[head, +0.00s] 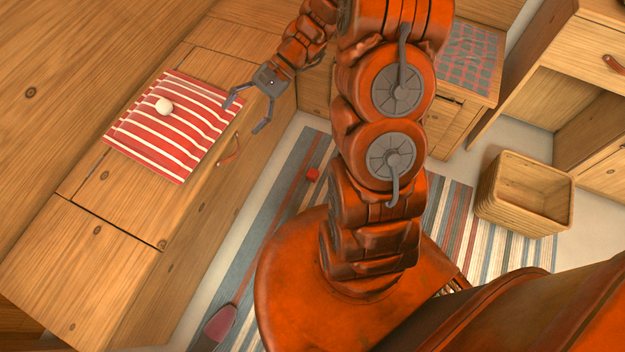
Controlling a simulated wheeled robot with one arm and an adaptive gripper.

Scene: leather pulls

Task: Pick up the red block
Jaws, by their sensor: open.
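The red block (312,173) is a small cube on the striped rug, on the floor between the wooden cabinet and my base. My gripper (246,115) is open and empty. In the picture it shows up and to the left of the block, near the cabinet's front edge and the right side of the red striped cloth. It is apart from the block. Nothing covers the block in this view.
A red-and-white striped cloth (150,143) with a white round object (164,106) lies on the wooden cabinet (110,200). A leather pull (231,150) hangs at its front. A wicker basket (562,205) stands at right on the floor. The striped rug (262,225) is partly hidden by my base.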

